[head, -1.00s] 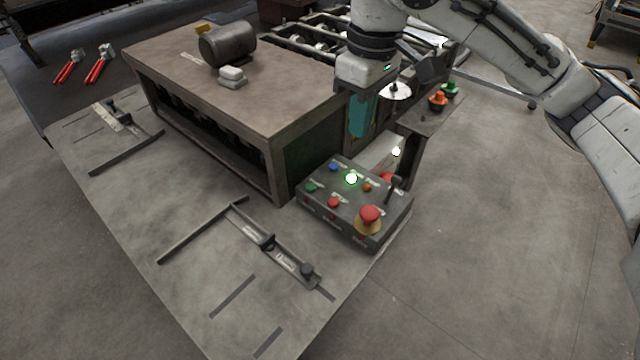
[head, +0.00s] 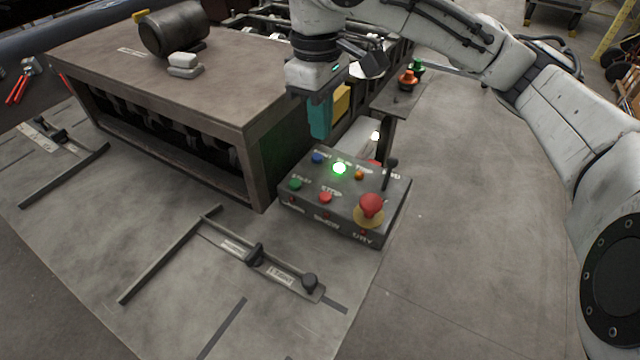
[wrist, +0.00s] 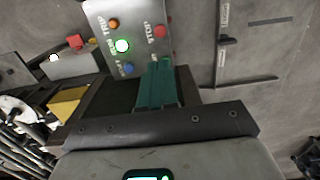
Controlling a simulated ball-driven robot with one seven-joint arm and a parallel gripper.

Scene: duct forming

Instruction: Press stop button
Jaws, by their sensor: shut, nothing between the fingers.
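The control box (head: 345,207) is grey with several buttons. The red stop button (head: 325,197) is on its top face, near the front edge, with a STOP label beside it. It also shows in the wrist view, where the stop button (wrist: 160,31) lies beyond and just right of the fingertips. My gripper (head: 319,135) is shut and empty, its teal fingers pointing down above the back left of the box, apart from the button. In the wrist view my gripper (wrist: 161,62) hides part of the box, including the green start button (head: 295,184).
A large red mushroom button (head: 371,206) on a yellow base stands at the box's right. A green light (head: 339,168) glows between a blue button (head: 317,158) and an orange one (head: 359,174). The steel workbench block (head: 200,90) stands close at left.

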